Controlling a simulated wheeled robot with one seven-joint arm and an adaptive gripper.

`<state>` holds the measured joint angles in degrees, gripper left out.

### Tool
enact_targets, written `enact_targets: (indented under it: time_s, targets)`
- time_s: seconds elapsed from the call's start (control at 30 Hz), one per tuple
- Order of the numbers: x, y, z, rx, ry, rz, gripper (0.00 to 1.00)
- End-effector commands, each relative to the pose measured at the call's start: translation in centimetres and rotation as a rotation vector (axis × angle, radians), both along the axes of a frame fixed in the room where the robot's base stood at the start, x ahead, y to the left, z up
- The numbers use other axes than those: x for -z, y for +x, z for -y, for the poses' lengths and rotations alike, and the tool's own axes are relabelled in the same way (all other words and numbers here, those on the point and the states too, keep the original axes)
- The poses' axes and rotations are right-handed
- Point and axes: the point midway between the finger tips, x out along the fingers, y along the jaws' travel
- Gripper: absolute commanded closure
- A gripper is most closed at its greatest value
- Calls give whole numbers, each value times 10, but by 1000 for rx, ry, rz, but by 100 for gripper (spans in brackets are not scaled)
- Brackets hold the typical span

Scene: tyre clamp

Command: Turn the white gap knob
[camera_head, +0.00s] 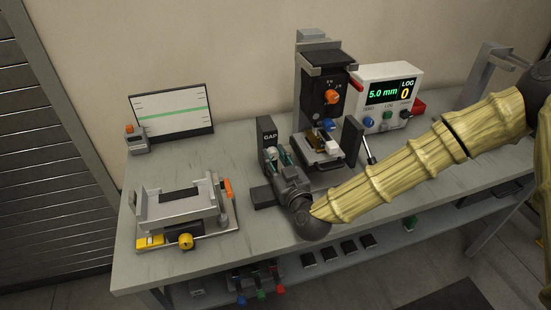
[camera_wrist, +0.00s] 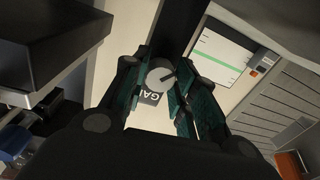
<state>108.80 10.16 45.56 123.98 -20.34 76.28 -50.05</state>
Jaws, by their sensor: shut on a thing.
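The white gap knob (camera_wrist: 159,73) shows in the wrist view as a pale round disc with a dark pointer line. It lies between the two dark green fingers of my gripper (camera_wrist: 163,84), which is shut on it. The GAP label (camera_wrist: 150,98) appears upside down next to the knob. In the head view my gripper (camera_head: 281,160) reaches the front of the dark GAP post (camera_head: 266,130), and its fingers mostly hide the knob. The display box (camera_head: 391,94) reads 5.0 mm and LOG 0.
The clamp stand (camera_head: 322,100) with an orange knob rises just right of my gripper. A grey fixture with a yellow knob (camera_head: 186,241) sits at the left on the bench (camera_head: 260,236). A screen (camera_head: 172,114) with a green line stands behind it.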

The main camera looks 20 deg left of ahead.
Motion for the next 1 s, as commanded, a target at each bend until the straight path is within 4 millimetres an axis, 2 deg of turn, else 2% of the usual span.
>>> enact_targets:
  time_s: [0.23, 0.47, 1.0]
  targets:
    - [1, 0, 0, 1, 22, -14, 96]
    - [3, 1, 0, 1, 117, -76, 96]
    - [5, 0, 0, 2, 524, -354, 96]
